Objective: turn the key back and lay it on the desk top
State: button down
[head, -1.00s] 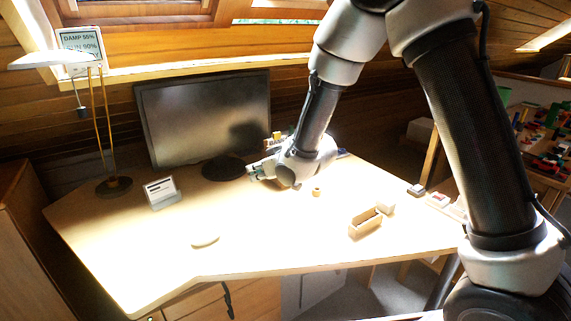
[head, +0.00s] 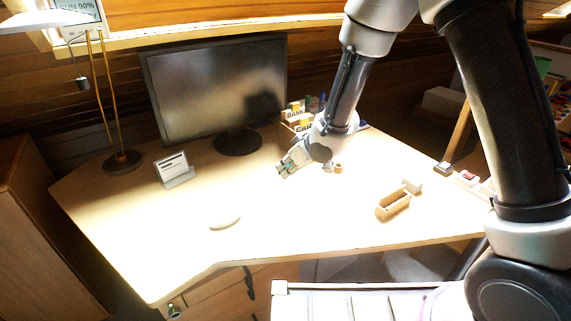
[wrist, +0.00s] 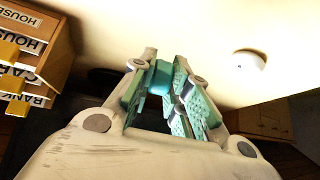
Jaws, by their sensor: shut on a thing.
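My gripper (head: 284,170) is over the desk top (head: 260,185), in front of the monitor's right side, left of the labelled organizer. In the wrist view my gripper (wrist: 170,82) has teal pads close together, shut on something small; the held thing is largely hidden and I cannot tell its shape. No key can be made out clearly. A dark thing (head: 249,283) hangs at the drawer front below the desk. A small green thing (head: 174,312) shows lower left at the drawers; I cannot tell what it is.
The organizer (wrist: 40,50) has HOUSE, CAR and BANK labels and yellow tabs. A monitor (head: 215,90), lamp base (head: 122,162) and card stand (head: 174,170) are behind and left. A white mouse (head: 225,221) and an open wooden box (head: 393,205) lie on the desk. The front middle is clear.

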dwell(0.3)
send_over(288, 199)
jog(key=shift+f, duration=3.65)
jog(key=c, duration=1.3)
grip_release()
jog(key=v, duration=1.2)
